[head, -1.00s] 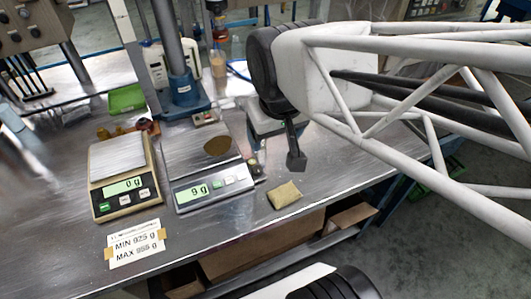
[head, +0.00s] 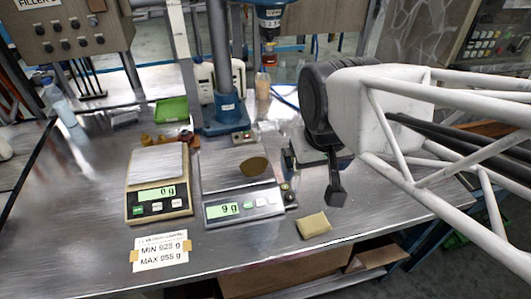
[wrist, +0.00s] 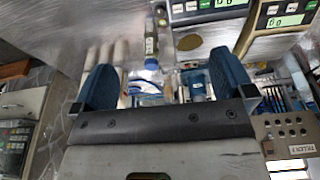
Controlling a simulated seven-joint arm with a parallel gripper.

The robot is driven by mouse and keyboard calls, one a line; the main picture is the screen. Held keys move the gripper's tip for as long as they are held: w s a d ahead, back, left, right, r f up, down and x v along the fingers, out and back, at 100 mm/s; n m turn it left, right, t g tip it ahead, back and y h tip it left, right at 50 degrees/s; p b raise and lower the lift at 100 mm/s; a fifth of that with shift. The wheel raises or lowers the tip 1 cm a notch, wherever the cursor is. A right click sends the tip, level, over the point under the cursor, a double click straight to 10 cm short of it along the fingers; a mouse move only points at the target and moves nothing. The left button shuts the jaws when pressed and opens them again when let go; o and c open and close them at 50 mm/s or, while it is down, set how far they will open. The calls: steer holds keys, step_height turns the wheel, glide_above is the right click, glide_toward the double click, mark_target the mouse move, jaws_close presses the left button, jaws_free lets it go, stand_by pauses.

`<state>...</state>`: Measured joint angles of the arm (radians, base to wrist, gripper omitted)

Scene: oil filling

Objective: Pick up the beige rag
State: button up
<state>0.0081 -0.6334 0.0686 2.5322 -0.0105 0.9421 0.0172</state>
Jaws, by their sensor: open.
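The beige rag (head: 313,225) is a small folded pad. It lies flat on the metal table near its front edge, right of the scales. My gripper (head: 336,192) is above the table, up and slightly right of the rag in the head view, apart from it. In the wrist view my gripper (wrist: 165,78) shows two blue-grey fingers spread wide with nothing held between them. I cannot make out the rag in the wrist view.
A blue stand (head: 226,115) is behind.

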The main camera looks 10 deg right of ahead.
steer(key=n+g, duration=0.1)
steer(key=g, duration=0.2)
glide_above(314, 223)
step_height(314, 223, down, 23)
steer(key=shift+d+f, duration=0.1)
steer(key=shift+f, duration=0.1)
steer(key=shift+f, duration=1.25)
steer(key=shift+f, duration=2.6)
